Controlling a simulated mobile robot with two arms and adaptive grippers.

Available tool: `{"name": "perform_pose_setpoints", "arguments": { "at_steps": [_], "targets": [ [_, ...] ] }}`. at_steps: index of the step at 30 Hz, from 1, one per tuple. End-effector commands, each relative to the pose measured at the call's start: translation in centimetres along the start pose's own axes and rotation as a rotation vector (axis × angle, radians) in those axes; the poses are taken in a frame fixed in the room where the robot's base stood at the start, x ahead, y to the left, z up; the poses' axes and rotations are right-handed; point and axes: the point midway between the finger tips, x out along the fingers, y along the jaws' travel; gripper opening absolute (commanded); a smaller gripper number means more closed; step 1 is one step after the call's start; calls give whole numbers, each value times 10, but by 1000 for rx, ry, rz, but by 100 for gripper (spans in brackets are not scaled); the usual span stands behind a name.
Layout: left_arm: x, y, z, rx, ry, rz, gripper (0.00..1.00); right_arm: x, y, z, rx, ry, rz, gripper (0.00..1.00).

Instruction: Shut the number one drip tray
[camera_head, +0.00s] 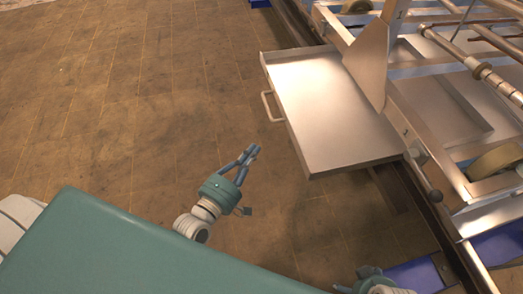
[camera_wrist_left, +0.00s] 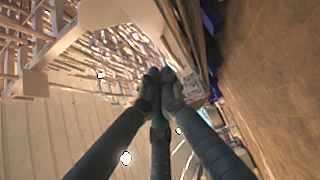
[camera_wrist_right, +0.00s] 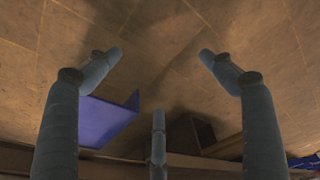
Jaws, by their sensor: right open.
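The metal drip tray (camera_head: 325,108) sticks out from the left side of the chamber frame in the head view. It looks flat and empty, with a low rim. Its bar handle (camera_head: 265,106) is on the outer left edge. I cannot see a number on it. My left gripper (camera_head: 250,152) is shut and empty, in front of the handle and apart from it. Its fingertips meet in the left wrist view (camera_wrist_left: 158,75). My right gripper (camera_wrist_right: 160,52) is open and empty above the floor. Only part of it shows at the bottom edge of the head view.
The chamber frame (camera_head: 435,150), with rods and rollers, fills the right side. A slanted metal plate (camera_head: 370,58) stands over the tray's inner edge. Blue parts (camera_head: 415,273) lie low near the frame's base. The tiled floor (camera_head: 130,110) left of the tray is clear.

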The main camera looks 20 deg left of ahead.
Motion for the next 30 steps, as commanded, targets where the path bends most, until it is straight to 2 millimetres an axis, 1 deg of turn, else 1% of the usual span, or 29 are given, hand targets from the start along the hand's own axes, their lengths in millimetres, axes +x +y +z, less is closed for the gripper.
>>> {"name": "perform_pose_setpoints", "arguments": {
  "at_steps": [1,5,12,15,19,24,30],
  "targets": [
    [10,2,0,0,2,5,0,-3,0,-1,0,3,1,82],
    [38,1,0,2,1,4,0,-13,1,-5,1,10,2,82],
    [88,0,0,2,1,2,0,-37,2,-11,3,23,4,82],
    [99,0,13,0,1,0,0,-42,2,-12,3,24,4,82],
    [108,-1,23,2,1,-1,0,-47,3,-12,4,26,5,82],
    [113,-1,28,4,1,-2,0,-50,3,-13,4,27,5,82],
    [114,-1,28,5,1,-3,0,-50,3,-13,4,27,5,82]
  ]
}}
